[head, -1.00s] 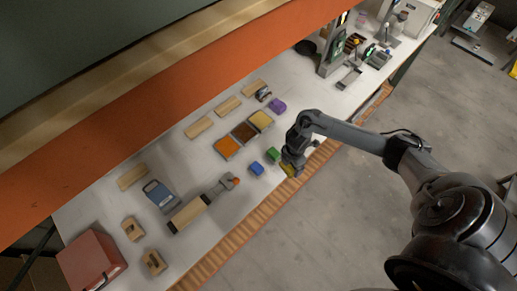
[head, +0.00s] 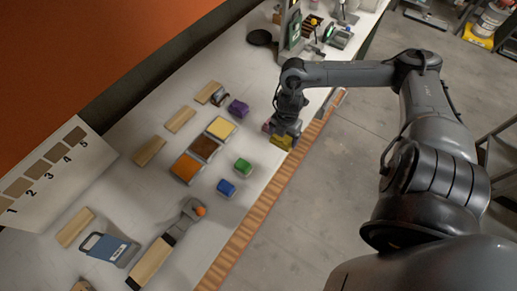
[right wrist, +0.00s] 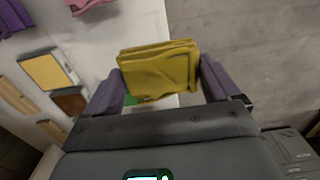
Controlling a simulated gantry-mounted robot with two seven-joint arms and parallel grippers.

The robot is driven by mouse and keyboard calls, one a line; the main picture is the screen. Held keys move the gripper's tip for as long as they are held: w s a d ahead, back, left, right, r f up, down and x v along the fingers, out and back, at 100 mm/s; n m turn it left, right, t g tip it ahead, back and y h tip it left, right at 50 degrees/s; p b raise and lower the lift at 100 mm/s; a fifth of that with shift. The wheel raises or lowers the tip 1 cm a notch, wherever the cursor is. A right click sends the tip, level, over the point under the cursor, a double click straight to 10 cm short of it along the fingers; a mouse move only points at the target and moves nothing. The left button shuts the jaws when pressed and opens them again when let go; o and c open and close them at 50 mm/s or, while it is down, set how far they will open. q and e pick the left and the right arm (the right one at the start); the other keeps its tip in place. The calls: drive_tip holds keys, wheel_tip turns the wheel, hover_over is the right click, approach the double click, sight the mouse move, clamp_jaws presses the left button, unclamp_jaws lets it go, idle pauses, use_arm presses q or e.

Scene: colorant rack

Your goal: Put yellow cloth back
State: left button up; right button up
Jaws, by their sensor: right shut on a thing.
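The yellow cloth (head: 281,141) is a folded block, held near the table's front edge. My right gripper (head: 288,133) is shut on it. In the right wrist view the yellow cloth (right wrist: 160,68) sits between the two purple-grey fingers of my right gripper (right wrist: 160,85). It appears raised, but its exact height over the table cannot be told. A pink cloth (head: 268,127) lies just left of the gripper, partly hidden by it. A green cloth (head: 243,166) and a blue cloth (head: 226,187) lie in line along the front edge. My left gripper is not in view.
Yellow (head: 221,127), brown (head: 204,148) and orange (head: 185,167) colorant trays stand in a row. Wooden blocks (head: 180,119) line the back. A wood-handled tool (head: 153,262) lies nearer. Floor lies beyond the wooden front edge (head: 261,206).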

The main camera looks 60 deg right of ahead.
sight(288, 138)
drive_tip(key=shift+s+d+f+b, duration=0.4)
drive_tip(key=shift+s+d+f, duration=0.25)
drive_tip(key=shift+d+f, duration=0.05)
drive_tip(key=shift+s+f, duration=0.15)
drive_tip(key=shift+f, duration=0.25)
drive_tip(key=shift+f+b, duration=0.15)
drive_tip(key=shift+b, duration=0.2)
drive_tip(key=w+f, duration=0.2)
drive_tip(key=w, duration=0.1)
drive_tip(key=w+a+f, duration=0.1)
drive_tip(key=w+f, duration=0.1)
drive_tip(key=w, duration=0.2)
drive_tip(key=w+f+b, duration=0.1)
drive_tip(key=w+f, duration=0.1)
drive_tip(key=w, duration=0.2)
drive_tip(key=shift+w+a+f, duration=0.15)
drive_tip(key=shift+f, duration=0.15)
drive_tip(key=shift+f+b, duration=0.75)
drive_tip(key=shift+f, duration=1.35)
